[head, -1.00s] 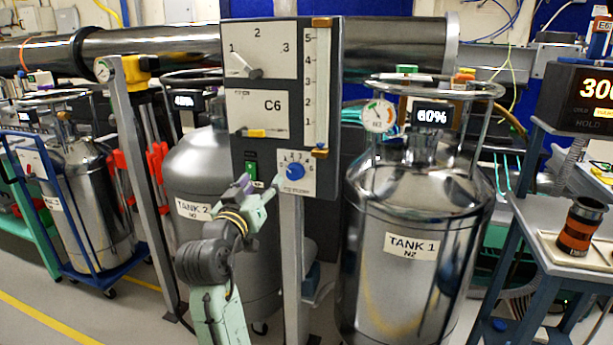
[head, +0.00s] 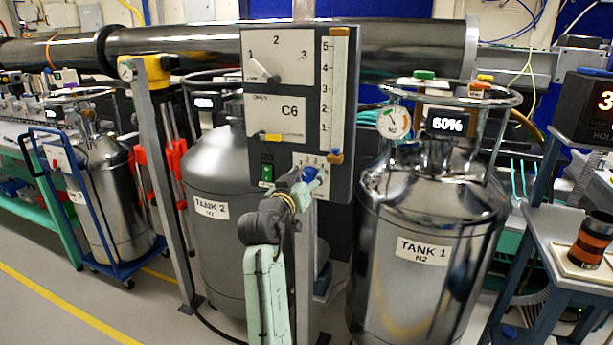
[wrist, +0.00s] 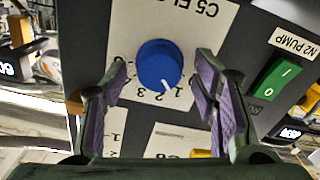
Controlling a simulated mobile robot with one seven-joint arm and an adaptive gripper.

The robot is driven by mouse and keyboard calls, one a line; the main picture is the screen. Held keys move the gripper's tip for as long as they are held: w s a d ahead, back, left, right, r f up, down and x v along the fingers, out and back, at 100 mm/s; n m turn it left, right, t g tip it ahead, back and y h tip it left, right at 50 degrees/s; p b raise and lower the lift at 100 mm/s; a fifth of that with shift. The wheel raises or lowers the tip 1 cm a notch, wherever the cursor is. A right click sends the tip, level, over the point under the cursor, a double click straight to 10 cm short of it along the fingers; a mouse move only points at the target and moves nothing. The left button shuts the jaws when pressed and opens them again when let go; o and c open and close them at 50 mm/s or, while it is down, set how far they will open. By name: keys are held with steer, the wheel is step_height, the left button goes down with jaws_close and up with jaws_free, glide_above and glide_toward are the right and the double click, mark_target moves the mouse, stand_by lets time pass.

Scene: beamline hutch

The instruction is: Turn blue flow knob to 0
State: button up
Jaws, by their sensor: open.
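The blue flow knob (wrist: 157,64) is round, with a white pointer mark on its lower right side in the wrist view, towards the small printed digits. I cannot read exactly which digit it points at. My gripper (wrist: 163,60) is open, one finger on each side of the knob, with gaps visible at both sides. In the head view the knob (head: 310,174) shows at the bottom right of the grey panel (head: 346,75), and my gripper (head: 297,182) is in front of it, hiding part of its white dial plate.
A green rocker switch (wrist: 276,82) labelled N2 PUMP sits beside the knob. Tank 1 (head: 423,270) stands close at the right, tank 2 (head: 213,180) at the left.

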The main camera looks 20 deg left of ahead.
steer(key=c, duration=1.2)
steer(key=shift+o, duration=0.2)
steer(key=n+p, duration=0.2)
steer(key=n, duration=0.1)
steer(key=shift+r, duration=0.1)
steer(key=shift+n+p, duration=0.95)
steer(key=shift+n, duration=0.55)
steer(key=o, duration=1.2)
steer(key=shift+c, duration=0.2)
